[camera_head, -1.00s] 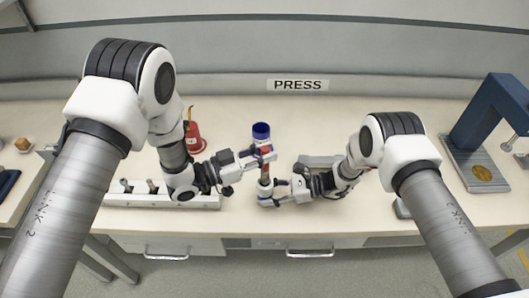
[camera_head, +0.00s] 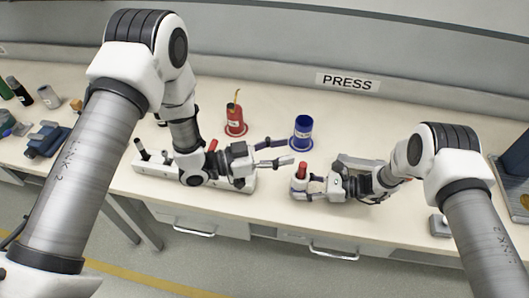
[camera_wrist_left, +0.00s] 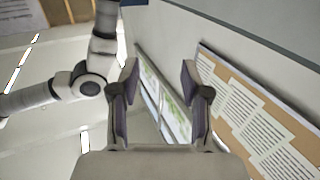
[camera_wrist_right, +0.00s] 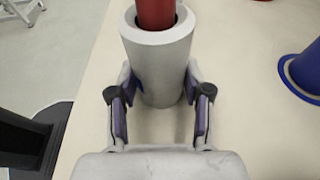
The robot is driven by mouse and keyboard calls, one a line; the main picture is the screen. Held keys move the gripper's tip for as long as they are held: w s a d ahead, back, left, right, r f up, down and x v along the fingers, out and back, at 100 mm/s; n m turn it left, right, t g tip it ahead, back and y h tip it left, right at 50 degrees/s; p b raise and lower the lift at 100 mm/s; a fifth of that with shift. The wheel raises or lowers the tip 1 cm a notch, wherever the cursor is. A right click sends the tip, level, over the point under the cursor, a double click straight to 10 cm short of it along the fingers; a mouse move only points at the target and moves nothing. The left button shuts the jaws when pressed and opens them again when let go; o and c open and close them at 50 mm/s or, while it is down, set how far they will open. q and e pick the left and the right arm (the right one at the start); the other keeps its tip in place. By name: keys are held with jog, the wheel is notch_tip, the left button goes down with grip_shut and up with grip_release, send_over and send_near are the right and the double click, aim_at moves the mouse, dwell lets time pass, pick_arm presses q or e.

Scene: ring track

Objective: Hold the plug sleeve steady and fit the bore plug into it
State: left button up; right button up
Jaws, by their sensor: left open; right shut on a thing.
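The bore plug (camera_head: 301,170) is red and upright, with its top standing out of the plug sleeve (camera_head: 299,185), a grey-white cylinder. In the right wrist view the plug (camera_wrist_right: 157,12) sits inside the mouth of the sleeve (camera_wrist_right: 160,65), with a thin dark gap around it. My right gripper (camera_head: 300,190) is shut on the sleeve and holds it upright near the bench top; its fingers (camera_wrist_right: 160,100) flank it. My left gripper (camera_head: 288,151) is open and empty, up and left of the plug and apart from it. The left wrist view shows only its bare fingers (camera_wrist_left: 160,85) against the room.
A blue cylinder holder (camera_head: 301,135) stands behind the sleeve, a red one (camera_head: 235,120) to its left. A white rack (camera_head: 160,168) lies under my left arm. A blue vise (camera_head: 45,138) and small bottles are at far left. The bench front edge is close.

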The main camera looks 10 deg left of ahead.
pick_arm(q)
jog(key=v, duration=0.5)
jog(key=shift+s+a, duration=0.2)
jog(key=shift+a, duration=0.15)
pick_arm(e)
jog(key=o, duration=0.9)
